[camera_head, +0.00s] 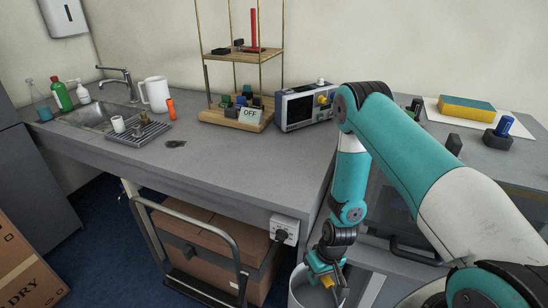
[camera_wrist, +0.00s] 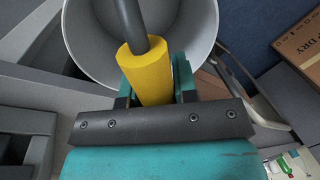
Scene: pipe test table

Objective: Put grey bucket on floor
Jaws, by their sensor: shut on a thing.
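The grey bucket (camera_head: 300,288) is at the bottom of the head view, in front of the counter, with its lower part out of frame. In the wrist view its open mouth and pale inner wall (camera_wrist: 92,45) fill the top middle. My gripper (camera_head: 325,276) is over the bucket. In the wrist view my gripper (camera_wrist: 155,88) is shut on a yellow grip (camera_wrist: 145,68) around a dark grey rod, which looks like the bucket's handle. I cannot tell whether the bucket's base touches anything.
A cart (camera_head: 150,245) carrying a cardboard box (camera_head: 205,245) stands left of the bucket, under the grey counter (camera_head: 235,160). A socket box (camera_head: 284,229) is on the counter's front. Blue floor (camera_head: 95,240) shows clear at left, beside another box (camera_head: 25,265).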

